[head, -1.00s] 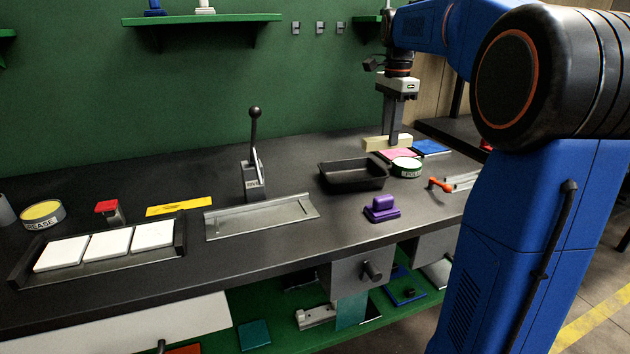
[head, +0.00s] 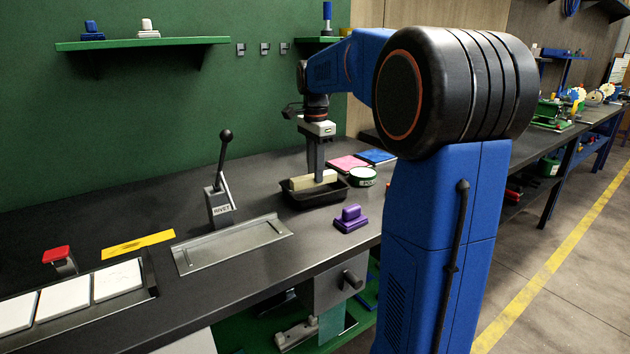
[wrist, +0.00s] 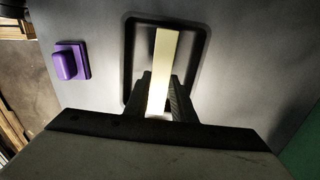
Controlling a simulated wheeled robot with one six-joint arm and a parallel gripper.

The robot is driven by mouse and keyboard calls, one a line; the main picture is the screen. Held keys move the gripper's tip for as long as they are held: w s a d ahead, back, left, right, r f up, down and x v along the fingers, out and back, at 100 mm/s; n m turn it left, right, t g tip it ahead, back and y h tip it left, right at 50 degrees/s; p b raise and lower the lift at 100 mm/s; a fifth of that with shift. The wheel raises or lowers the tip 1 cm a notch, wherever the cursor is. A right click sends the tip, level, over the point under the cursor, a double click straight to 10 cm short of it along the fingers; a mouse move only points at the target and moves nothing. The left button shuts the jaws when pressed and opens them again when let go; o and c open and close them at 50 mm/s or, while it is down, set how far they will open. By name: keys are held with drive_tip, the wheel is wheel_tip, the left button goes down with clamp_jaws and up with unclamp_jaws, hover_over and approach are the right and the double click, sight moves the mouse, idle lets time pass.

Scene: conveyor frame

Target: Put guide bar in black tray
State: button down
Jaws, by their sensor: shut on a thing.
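The guide bar (head: 316,179) is a pale cream block. My gripper (head: 317,172) is shut on it and points straight down at the black tray (head: 318,202). In the head view the bar overlaps the tray's opening, near its far rim. In the wrist view the bar (wrist: 163,65) lies between my two dark fingers (wrist: 160,95), lengthwise within the outline of the tray's rim (wrist: 203,62). I cannot tell whether the bar touches the tray floor.
A purple block on a base (head: 351,218) stands in front of the tray. A round green-white tin (head: 362,177) is close to its right, with pink (head: 347,163) and blue (head: 376,157) pads behind. A lever press (head: 220,190) stands to the left.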

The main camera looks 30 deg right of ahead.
drive_tip(key=shift+f, duration=1.55)
drive_tip(key=shift+f, duration=0.1)
drive_tip(key=c, duration=1.5)
unclamp_jaws()
wheel_tip(320, 180, up, 12)
drive_tip(key=shift+r, duration=0.15)
drive_tip(key=shift+s, duration=0.1)
